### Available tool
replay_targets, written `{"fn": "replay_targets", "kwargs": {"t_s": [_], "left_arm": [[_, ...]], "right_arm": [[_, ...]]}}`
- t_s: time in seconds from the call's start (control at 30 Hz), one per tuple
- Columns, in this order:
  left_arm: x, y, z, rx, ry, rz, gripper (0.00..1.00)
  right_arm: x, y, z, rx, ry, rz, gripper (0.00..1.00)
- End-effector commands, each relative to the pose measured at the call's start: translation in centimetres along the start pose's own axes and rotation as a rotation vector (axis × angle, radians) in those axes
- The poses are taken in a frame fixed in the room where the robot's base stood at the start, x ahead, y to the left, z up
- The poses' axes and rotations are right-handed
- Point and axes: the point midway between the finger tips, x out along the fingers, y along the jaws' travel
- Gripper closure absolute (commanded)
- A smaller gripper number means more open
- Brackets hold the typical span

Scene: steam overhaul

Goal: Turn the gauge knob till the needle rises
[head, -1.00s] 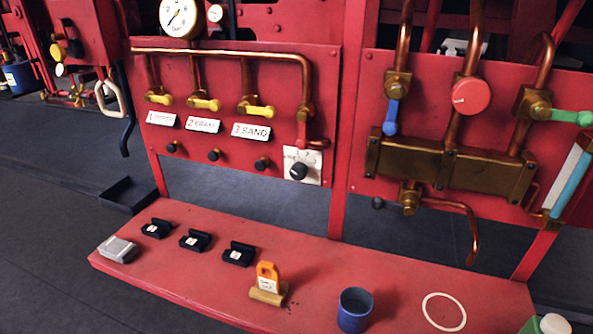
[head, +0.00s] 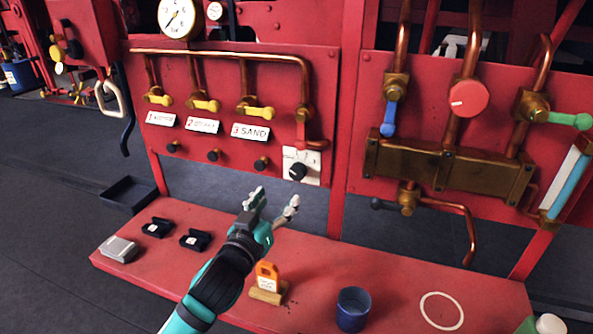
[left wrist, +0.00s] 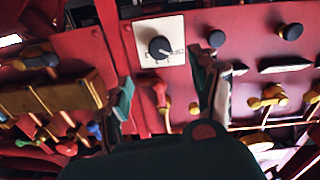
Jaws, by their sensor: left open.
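The gauge knob (head: 298,171) is black and sits on a white plate (head: 313,164) at the lower right of the left red panel. It also shows in the left wrist view (left wrist: 160,47), beyond my fingers and between their lines. The round white gauge (head: 178,17) is at the top left of the head view; its needle points to the lower left. My left gripper (head: 275,200) is open and empty, below and a little left of the knob, apart from it. Its spread fingers also show in the left wrist view (left wrist: 166,92). My right gripper is not in view.
A red pipe handle (head: 302,132) hangs just above the knob plate. Small black knobs (head: 261,163) line the panel to its left. On the red bench (head: 330,262) stand an orange tag on a wooden block (head: 267,288) and a blue cup (head: 353,309).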

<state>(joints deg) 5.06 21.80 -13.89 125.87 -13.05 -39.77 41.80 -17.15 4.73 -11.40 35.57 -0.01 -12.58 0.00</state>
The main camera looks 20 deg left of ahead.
Motion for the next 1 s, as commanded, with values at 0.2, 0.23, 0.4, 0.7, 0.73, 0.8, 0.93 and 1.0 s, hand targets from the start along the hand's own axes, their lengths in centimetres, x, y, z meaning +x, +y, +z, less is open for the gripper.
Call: {"fn": "replay_targets", "kwargs": {"t_s": [0.2, 0.23, 0.4, 0.7, 0.73, 0.8, 0.93, 1.0], "left_arm": [[5.0, 0.0, -0.3, 0.0, 0.001, -0.001, 0.37], [5.7, 0.0, -0.3, 0.001, 0.001, -0.002, 0.37], [9.0, 0.0, -0.2, 0.001, 0.0, -0.002, 0.37], [11.9, 0.0, 0.0, 0.0, -0.001, -0.001, 0.37], [12.0, 0.0, 0.1, 0.001, -0.002, -0.001, 0.37], [12.2, 0.0, 0.1, 0.001, -0.002, -0.001, 0.37], [12.2, 0.0, 0.1, 0.001, -0.001, -0.001, 0.37], [12.1, 0.0, 0.1, 0.001, -0.001, -0.001, 0.37]], "right_arm": [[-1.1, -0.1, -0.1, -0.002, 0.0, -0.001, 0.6], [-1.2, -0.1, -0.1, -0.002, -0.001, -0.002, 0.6], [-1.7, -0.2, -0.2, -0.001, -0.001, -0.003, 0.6], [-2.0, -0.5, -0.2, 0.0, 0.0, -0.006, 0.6], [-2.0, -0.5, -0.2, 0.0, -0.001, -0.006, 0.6], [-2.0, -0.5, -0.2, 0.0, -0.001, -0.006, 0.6], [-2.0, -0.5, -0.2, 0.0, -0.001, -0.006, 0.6], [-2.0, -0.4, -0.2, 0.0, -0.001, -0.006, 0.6]]}}
